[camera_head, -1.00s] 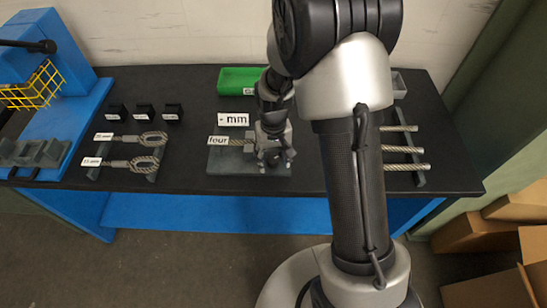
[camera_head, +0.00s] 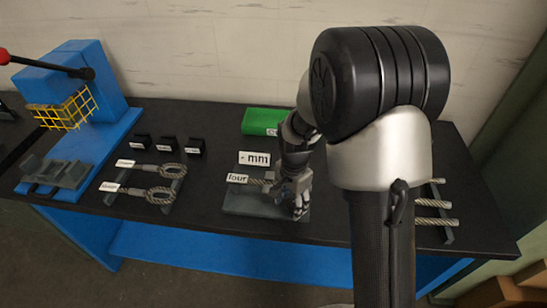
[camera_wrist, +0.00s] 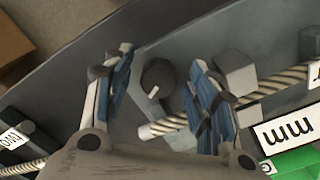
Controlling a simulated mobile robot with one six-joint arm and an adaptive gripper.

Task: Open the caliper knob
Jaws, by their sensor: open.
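The caliper knob (camera_wrist: 158,75) is a dark round knob with a pale pointer line, seen in the wrist view on a grey plate (camera_wrist: 195,30). My gripper (camera_wrist: 160,82) is open, with one blue-padded finger on each side of the knob. I cannot tell whether either finger touches it. A grey block (camera_wrist: 236,72) and a twisted rope (camera_wrist: 270,83) lie just right of the knob. In the head view my gripper (camera_head: 296,198) is over the right part of the grey plate (camera_head: 245,206) and hides the knob.
A "- mm" sign (camera_head: 254,158) stands behind the plate, and a "four" label (camera_head: 237,178) marks the rope. Looped ropes (camera_head: 160,195) on a rack lie left; more rope ends (camera_head: 436,203) lie right. A blue press (camera_head: 75,85) stands far left.

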